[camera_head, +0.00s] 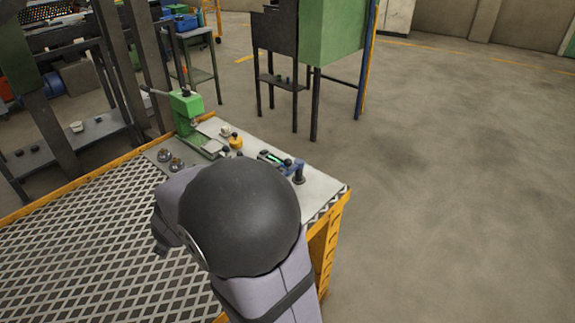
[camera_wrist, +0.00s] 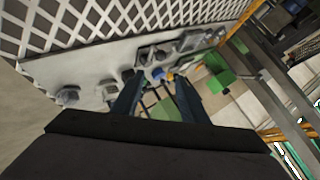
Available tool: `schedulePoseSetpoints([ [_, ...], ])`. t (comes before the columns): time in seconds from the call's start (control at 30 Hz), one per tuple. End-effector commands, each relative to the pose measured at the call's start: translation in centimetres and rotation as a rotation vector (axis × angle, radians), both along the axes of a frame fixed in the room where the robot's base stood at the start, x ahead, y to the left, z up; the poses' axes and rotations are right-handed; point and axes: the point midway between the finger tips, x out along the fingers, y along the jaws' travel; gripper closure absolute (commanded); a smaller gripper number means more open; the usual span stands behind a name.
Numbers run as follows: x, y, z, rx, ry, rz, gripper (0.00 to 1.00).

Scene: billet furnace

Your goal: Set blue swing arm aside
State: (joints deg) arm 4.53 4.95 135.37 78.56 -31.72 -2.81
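A small blue part (camera_head: 291,164), which looks like the blue swing arm, sits near the right end of the pale plate on the workbench. A dark upright cylinder stands at its right end. My arm covers the middle of the bench in the head view, and my gripper is hidden there. In the wrist view my gripper (camera_wrist: 158,80) has two dark blue fingers standing apart with a gap between them. A small blue patch (camera_wrist: 158,73) shows beyond the fingertips; I cannot tell whether it is the same part. Nothing is clearly held.
A green press (camera_head: 186,106) stands at the plate's back left corner. Two metal knobs (camera_head: 170,160) and a yellow piece (camera_head: 236,142) are nearby. The bench has a white lattice top (camera_head: 80,235) and yellow edge (camera_head: 333,225). The floor (camera_head: 450,180) right of it is clear.

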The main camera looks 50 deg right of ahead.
Motion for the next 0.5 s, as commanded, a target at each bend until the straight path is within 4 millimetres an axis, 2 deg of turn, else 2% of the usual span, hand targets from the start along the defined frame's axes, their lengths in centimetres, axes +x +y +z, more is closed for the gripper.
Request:
schedulePoseSetpoints([
  [0.03,-0.9,-3.2,-1.5,-0.081,0.04,-0.083,0.6],
  [0.1,-2.2,-7.6,-2.4,-0.234,0.12,-0.157,0.6],
  [0.2,-3.5,-13.0,-3.3,-0.477,0.267,-0.199,0.6],
  [0.3,-4.2,-16.5,-3.4,-0.669,0.391,-0.208,0.6],
  [0.4,-4.6,-18.6,-3.4,-0.806,0.482,-0.211,0.6],
  [0.5,-4.8,-19.8,-3.4,-0.895,0.543,-0.212,0.6],
])
